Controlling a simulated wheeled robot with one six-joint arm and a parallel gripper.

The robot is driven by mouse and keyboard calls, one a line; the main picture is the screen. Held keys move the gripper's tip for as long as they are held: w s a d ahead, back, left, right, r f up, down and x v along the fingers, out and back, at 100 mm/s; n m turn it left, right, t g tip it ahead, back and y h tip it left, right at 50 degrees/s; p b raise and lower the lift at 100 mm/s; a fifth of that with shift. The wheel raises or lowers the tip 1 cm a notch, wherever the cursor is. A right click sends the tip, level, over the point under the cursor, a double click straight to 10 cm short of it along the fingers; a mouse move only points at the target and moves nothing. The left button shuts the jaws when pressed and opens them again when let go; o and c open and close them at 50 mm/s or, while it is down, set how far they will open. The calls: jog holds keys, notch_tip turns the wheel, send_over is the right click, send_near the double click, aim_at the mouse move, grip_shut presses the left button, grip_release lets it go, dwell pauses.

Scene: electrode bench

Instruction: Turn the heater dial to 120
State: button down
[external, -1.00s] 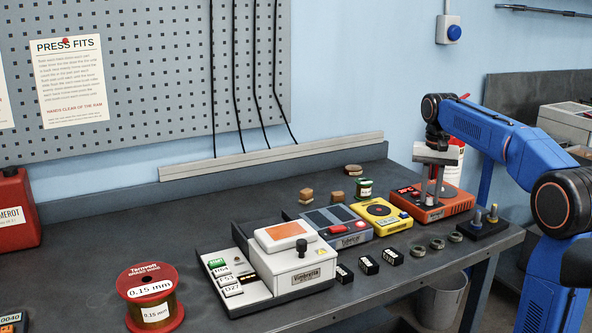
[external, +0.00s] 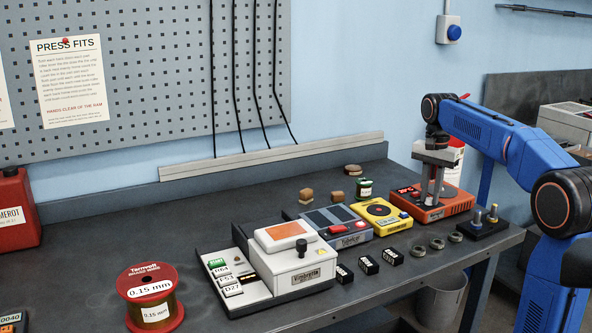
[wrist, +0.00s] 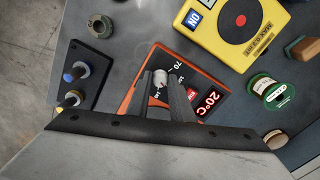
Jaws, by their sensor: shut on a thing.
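The heater (external: 455,203) is an orange-red box at the right end of the bench; it also shows in the wrist view (wrist: 131,98). Its pale round dial (wrist: 160,76) sits between my fingertips, with scale numbers around it. I can read 70; others are partly hidden or too small. The red display (wrist: 207,102) reads 20°C. My gripper (external: 432,199) points down onto the heater's top and is shut on the dial. The fingers hide the dial's sides and most of its pointer.
A yellow device (external: 381,215) with a black round plate stands left of the heater. A green spool (external: 365,188) is behind it. A dark block with two posts (external: 482,226) sits to the right, near the front edge. Several rings (external: 437,243) lie in front.

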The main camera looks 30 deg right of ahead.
jog(key=c, duration=1.6)
grip_release()
jog(key=shift+o, duration=0.2)
notch_tip(320, 180, up, 17)
jog(key=shift+r, duration=0.2)
